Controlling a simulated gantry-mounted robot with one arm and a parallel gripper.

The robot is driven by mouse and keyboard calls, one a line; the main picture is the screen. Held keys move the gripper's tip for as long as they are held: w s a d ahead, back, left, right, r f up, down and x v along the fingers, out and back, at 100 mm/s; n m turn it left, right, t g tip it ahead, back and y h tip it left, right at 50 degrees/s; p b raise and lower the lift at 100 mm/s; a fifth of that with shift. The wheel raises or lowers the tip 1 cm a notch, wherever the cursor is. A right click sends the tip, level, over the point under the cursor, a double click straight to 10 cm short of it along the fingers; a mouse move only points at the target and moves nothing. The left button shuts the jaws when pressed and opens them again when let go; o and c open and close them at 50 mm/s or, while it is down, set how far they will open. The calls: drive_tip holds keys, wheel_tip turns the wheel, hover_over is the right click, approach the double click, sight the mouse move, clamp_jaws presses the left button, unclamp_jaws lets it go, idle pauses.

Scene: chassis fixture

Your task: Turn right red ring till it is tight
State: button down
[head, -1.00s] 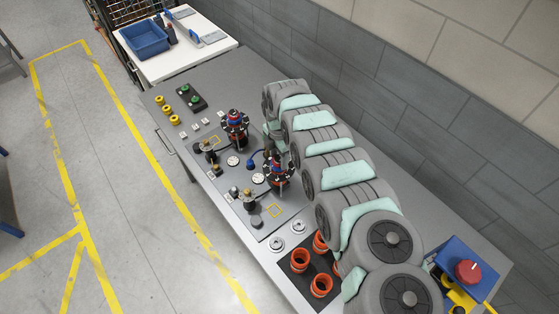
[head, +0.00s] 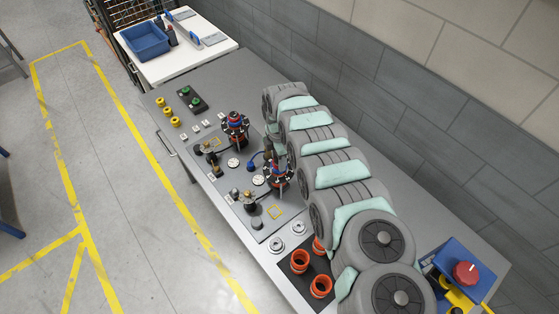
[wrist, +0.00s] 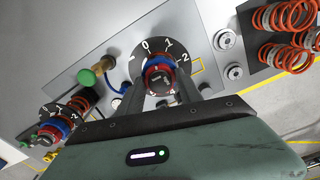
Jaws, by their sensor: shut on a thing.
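The right red ring (wrist: 154,79) sits below a blue ring (wrist: 160,60) on a dark round dial marked 0, 1 and 2 in the wrist view. My gripper (wrist: 160,90) has its fingers on either side of the red ring and is shut on it. In the head view this right unit (head: 278,172) stands on the grey panel, and my gripper (head: 270,153) is at its top, small and partly hidden. A second, similar red and blue unit (head: 236,124) stands farther back; it also shows at the left of the wrist view (wrist: 56,130).
Orange springs (head: 320,286) stand on a dark mat at the panel's near end.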

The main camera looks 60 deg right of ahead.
drive_tip(key=m+p, duration=0.1)
drive_tip(key=m, duration=0.2)
drive_tip(key=shift+r+m, duration=0.1)
drive_tip(key=shift+m, duration=0.2)
drive_tip(key=m, duration=0.3)
drive_tip(key=shift+a, duration=0.1)
drive_tip(key=m, duration=0.5)
drive_tip(key=shift+w, duration=0.1)
drive_tip(key=m+b, duration=0.1)
drive_tip(key=m, duration=0.2)
drive_tip(key=c, duration=1.1)
unclamp_jaws()
wheel_tip(320, 180, up, 7)
drive_tip(key=p, duration=0.3)
